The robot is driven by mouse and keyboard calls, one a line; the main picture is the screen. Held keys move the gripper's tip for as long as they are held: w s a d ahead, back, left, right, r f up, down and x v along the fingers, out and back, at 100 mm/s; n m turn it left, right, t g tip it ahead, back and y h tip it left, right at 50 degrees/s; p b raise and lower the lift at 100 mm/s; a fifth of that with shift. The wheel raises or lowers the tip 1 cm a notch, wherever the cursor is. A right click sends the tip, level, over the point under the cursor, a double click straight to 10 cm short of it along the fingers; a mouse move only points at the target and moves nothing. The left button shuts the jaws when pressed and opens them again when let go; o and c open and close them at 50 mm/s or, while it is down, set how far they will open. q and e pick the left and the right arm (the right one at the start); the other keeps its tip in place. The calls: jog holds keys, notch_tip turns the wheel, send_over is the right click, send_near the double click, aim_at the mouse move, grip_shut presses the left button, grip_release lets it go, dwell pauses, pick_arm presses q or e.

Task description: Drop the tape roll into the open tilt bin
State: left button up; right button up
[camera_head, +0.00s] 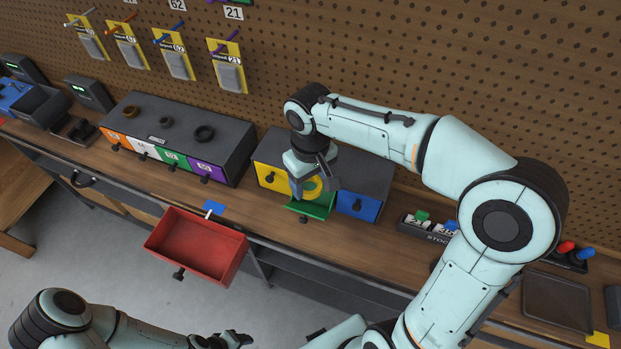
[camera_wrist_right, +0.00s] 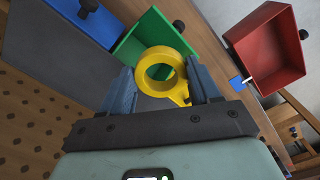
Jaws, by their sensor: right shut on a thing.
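My right gripper (camera_head: 306,186) is shut on a yellow tape roll (camera_head: 313,188), just above the open green tilt bin (camera_head: 322,208). In the right wrist view the tape roll (camera_wrist_right: 162,70) is a yellow ring with a short tail, between the two fingers (camera_wrist_right: 160,88). Behind it is the tilted-out green bin (camera_wrist_right: 152,36), with the roll overlapping its edge; whether they touch is unclear. The bin sits in a dark cabinet between a yellow front (camera_head: 272,179) and a blue front (camera_head: 358,205). My left gripper (camera_head: 232,341) is at the bottom edge, too small to read.
A red drawer (camera_head: 198,262) juts out from the workbench's front, with a blue tag (camera_head: 213,208) behind it. A second dark cabinet (camera_head: 190,128) with several coloured fronts stands left. A stock tray (camera_head: 425,232) is right of the open bin. A pegboard (camera_head: 400,60) rises behind.

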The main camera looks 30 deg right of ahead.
jog(key=o, duration=1.1)
pick_arm(q)
jog(key=w+r+p, duration=0.2)
jog(key=w+r, duration=0.1)
jog(key=shift+w, duration=0.1)
pick_arm(e)
notch_tip(320, 180, up, 13)
jog(key=shift+r, duration=0.2)
pick_arm(q)
jog(key=shift+f, duration=0.1)
